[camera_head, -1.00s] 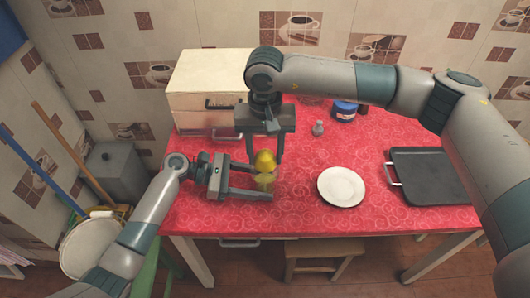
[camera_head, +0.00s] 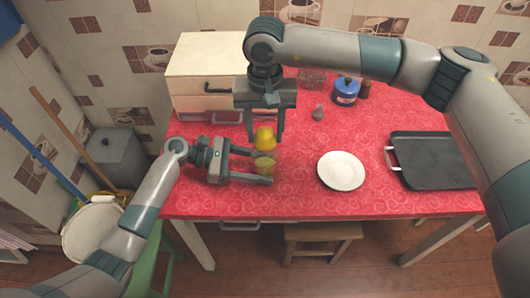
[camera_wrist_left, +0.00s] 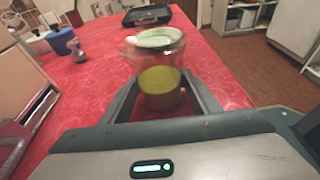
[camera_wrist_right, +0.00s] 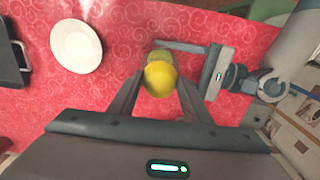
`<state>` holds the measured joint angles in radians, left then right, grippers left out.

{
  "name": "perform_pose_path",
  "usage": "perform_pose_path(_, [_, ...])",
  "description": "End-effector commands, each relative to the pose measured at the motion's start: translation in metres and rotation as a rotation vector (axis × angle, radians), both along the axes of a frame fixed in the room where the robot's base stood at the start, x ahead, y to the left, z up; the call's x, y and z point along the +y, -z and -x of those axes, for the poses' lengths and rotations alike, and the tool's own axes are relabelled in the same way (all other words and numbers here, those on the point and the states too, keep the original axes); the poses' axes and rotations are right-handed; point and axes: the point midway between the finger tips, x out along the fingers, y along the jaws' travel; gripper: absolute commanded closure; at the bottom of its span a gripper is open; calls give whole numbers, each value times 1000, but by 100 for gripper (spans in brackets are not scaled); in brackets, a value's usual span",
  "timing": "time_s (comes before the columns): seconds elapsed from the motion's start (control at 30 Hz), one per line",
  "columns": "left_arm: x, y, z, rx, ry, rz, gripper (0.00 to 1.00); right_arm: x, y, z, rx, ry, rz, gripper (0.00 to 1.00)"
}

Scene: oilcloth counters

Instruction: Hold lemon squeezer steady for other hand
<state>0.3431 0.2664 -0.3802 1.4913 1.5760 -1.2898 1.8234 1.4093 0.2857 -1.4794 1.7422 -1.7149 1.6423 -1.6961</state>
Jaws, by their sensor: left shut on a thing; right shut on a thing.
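The lemon squeezer (camera_head: 264,167) is a small see-through vessel with a yellow-green lower part. My left gripper (camera_head: 262,166) is shut around its lower part; the left wrist view shows the squeezer (camera_wrist_left: 160,90) between both fingers, standing upright. A yellow lemon (camera_head: 265,138) is directly above the squeezer, between the fingers of my right gripper (camera_head: 265,136), which is shut on it. In the right wrist view the lemon (camera_wrist_right: 159,79) hides much of the squeezer. I cannot tell whether the two touch.
A white plate (camera_head: 341,171) lies right of the squeezer on the red oilcloth table (camera_head: 330,215). A black tray (camera_head: 435,160) is further right. A cream box (camera_head: 203,70) stands at the back left, and a blue jar (camera_head: 346,90) and a small grey item (camera_head: 318,112) stand behind.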

Motion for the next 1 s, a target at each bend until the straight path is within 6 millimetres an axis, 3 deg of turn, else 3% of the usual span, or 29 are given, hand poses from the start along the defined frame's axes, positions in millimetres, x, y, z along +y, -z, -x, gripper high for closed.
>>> perform_pose_path(0.4, [0, 0, 0, 0, 0, 0, 57, 0, -26, 0, -1, 0, -1, 74])
perform_pose_path(0.9, [0, 0, 0, 0, 0, 0, 57, 0, -27, 0, -1, 0, 0, 74])
perform_pose_path(0.93, [0, 0, 0, 0, 0, 0, 37, 0, -27, 0, -1, 0, 0, 74])
perform_pose_path(1.0, [0, 0, 0, 0, 0, 0, 22, 0, -27, 0, -1, 0, 0, 74])
